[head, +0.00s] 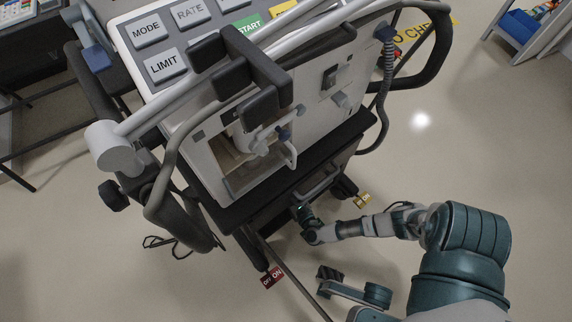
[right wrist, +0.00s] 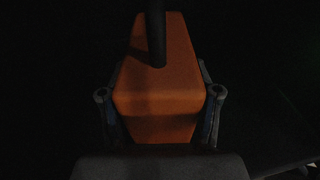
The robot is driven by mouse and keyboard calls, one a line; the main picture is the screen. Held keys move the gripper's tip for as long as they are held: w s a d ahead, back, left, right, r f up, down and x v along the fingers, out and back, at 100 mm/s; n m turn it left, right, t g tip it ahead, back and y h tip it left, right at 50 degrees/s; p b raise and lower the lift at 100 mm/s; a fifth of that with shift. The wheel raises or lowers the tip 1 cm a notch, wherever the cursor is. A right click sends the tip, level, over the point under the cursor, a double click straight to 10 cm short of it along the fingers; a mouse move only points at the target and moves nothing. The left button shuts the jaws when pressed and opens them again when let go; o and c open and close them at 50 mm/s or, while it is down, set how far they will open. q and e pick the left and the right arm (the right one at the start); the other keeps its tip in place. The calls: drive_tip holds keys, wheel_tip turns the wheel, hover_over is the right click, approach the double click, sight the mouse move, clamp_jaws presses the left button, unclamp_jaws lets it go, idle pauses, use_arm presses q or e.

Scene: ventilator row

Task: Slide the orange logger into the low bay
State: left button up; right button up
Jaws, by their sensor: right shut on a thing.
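The orange logger (right wrist: 160,92) fills the middle of the right wrist view, with a finger against each side. My right gripper (right wrist: 160,100) is shut on it. A dark upright bar crosses the logger's upper part in that view. In the head view my right gripper (head: 304,213) reaches in under the ventilator cart's dark lower shelf (head: 225,215), and the logger is hidden there. The low bay's inside is too dark to make out in either view. My left gripper does not show clearly in any view.
The ventilator (head: 300,110) stands above on its cart, with tubes and a dark handle around it. A red tag (head: 272,277) and a yellow tag (head: 362,200) show near the cart's base.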

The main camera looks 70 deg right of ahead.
drive_tip(key=o, duration=1.2)
drive_tip(key=shift+a, duration=0.25)
drive_tip(key=shift+o, duration=0.2)
drive_tip(key=shift+s+f, duration=0.15)
drive_tip(key=shift+s, duration=0.2)
drive_tip(key=v, duration=1.1)
drive_tip(key=shift+a, duration=0.2)
drive_tip(key=shift+s, duration=0.15)
